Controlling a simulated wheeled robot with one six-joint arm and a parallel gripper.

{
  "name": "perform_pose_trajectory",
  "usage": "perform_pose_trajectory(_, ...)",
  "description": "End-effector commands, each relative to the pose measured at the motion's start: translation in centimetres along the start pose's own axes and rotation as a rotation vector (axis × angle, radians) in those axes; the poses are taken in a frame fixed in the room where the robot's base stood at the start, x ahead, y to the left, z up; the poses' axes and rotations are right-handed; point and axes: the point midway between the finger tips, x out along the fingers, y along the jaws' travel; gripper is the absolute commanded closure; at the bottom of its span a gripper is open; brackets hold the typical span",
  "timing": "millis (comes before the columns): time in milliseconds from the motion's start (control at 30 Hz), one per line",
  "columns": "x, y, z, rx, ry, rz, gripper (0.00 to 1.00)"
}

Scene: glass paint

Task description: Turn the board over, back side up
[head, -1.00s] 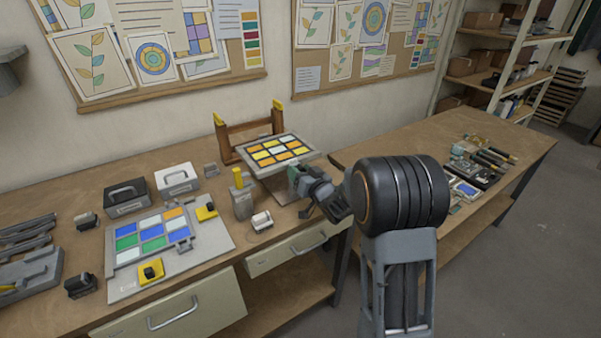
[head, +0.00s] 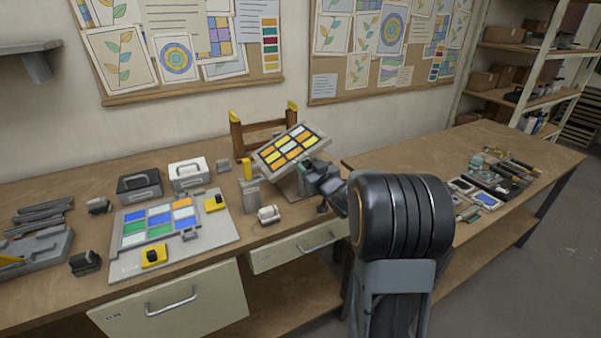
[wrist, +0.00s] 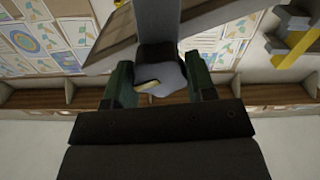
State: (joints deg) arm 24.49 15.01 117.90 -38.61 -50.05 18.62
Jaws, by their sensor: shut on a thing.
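The board (head: 290,146) has a grey frame around yellow, orange and white panes. In the head view it is tilted over the bench, with its paned face toward the camera and its right side raised. My gripper (head: 314,178) is at its lower right edge. In the wrist view the green fingers of my gripper (wrist: 160,85) are closed about a dark and grey piece (wrist: 158,62) joined to a grey bar. The board's back is hidden in the head view.
A wooden stand (head: 236,138) with yellow-topped posts is behind the board. A grey post with a yellow top (head: 249,190) stands close at its left. A second board with blue, green and white panes (head: 160,222) lies flat further left. Tools (head: 487,185) cover part of the right bench.

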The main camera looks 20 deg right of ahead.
Motion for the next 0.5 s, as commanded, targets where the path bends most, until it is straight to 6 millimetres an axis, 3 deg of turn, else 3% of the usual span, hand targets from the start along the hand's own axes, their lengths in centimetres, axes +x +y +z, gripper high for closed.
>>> perform_pose_trajectory(133,-0.01,-0.05,0.05,0.001,-0.003,-0.001,0.92)
perform_pose_trajectory(167,0.0,-0.06,0.05,0.001,-0.003,-0.001,0.48)
perform_pose_trajectory(400,0.05,-0.18,0.01,0.002,-0.002,-0.003,0.25)
perform_pose_trajectory(500,0.07,-0.22,0.0,0.002,-0.002,-0.003,0.24)
